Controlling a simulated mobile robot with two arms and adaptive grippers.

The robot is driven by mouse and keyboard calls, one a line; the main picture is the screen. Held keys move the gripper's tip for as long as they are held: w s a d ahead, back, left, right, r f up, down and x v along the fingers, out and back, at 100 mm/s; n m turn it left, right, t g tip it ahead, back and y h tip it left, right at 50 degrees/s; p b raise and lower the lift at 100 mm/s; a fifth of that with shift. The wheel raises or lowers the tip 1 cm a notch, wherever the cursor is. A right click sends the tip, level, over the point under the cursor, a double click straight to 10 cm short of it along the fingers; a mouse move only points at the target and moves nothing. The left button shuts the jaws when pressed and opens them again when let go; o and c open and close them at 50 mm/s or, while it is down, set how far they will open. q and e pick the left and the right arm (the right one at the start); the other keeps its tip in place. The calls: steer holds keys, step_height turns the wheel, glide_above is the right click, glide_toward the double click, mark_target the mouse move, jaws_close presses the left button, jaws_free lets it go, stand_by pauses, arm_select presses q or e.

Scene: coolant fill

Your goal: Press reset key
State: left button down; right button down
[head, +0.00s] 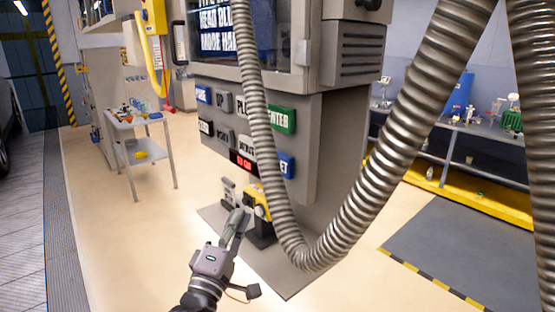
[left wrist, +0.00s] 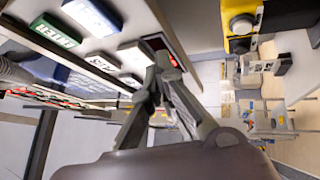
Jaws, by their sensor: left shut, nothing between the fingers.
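The reset key (head: 286,166) is a blue key at the lower right of the grey control panel (head: 305,185); the hose covers its left part, so only "ET" reads. A blue key, likely the same one, shows at the top of the left wrist view (left wrist: 92,16), beside the green ENTER key (left wrist: 55,30). My left gripper (head: 240,214) is shut and empty, below and in front of the panel. In the left wrist view its fingertips (left wrist: 157,72) appear near the red display (left wrist: 165,48), with contact unclear. My right gripper is not in view.
A thick ribbed hose (head: 330,238) loops in front of the panel. A yellow device (head: 256,197) with a round button stands below the panel, close behind my left gripper. A small cart (head: 140,122) stands left; a workbench (head: 470,128) stands right. The left foreground floor is clear.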

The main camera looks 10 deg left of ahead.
arm_select(q)
steer(key=s+a+r+n+t, duration=0.1)
steer(key=s+r+n+t, duration=0.1)
steer(key=r, duration=0.8)
steer(key=shift+s+a+r+n+t, duration=0.15)
steer(key=shift+s+n+t, duration=0.2)
steer(key=shift+s, duration=0.45)
glide_toward(268, 151)
step_height(268, 151, up, 3)
steer(key=w+a, duration=0.1)
steer(key=w, duration=0.1)
steer(key=shift+w+d, duration=0.45)
steer(key=shift+w, duration=0.15)
steer(key=shift+w+d, duration=0.25)
steer(key=shift+w, duration=0.05)
